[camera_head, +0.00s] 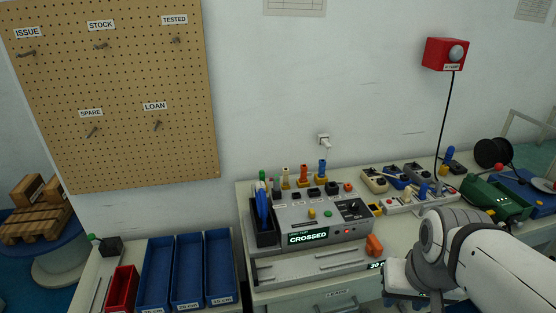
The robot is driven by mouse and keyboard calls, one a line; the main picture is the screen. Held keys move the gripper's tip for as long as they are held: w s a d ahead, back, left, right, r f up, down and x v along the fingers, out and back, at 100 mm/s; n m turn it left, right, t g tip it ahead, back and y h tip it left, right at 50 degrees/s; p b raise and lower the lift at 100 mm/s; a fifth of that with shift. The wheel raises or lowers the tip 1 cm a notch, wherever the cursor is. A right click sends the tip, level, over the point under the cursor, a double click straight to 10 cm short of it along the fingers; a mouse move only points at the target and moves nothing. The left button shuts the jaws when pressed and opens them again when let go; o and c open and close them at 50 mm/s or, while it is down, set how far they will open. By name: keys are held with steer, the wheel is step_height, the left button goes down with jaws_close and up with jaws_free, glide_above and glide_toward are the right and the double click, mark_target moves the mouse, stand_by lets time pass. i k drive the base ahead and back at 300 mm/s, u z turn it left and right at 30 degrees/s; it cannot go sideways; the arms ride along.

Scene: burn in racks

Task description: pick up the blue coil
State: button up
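A small upright blue piece that looks like the blue coil (322,170) stands at the back of the grey test unit (290,243), at the right end of a short row. An orange piece (303,178) and a pale yellow one (285,178) stand to its left. Other small blue upright pieces stand farther right, one by the power strip (423,190) and one near the back (449,154). My gripper (396,283) is at the lower right, in front of the bench and well apart from the blue piece. Its fingers are not clear.
The unit's display reads "CROSSED". A black holder (263,234) with blue-handled tools stands at its left. An orange part (374,246) sits at its right front. A green machine (497,200) and black reel (493,152) are right. Blue bins (187,272) stand lower left.

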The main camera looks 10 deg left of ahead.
mark_target(259, 188)
steer(key=u, duration=0.2)
steer(key=i, duration=0.75)
steer(key=u, duration=0.5)
steer(key=k, duration=0.9)
steer(key=u, duration=0.2)
steer(key=i, duration=0.9)
steer(key=z, duration=0.1)
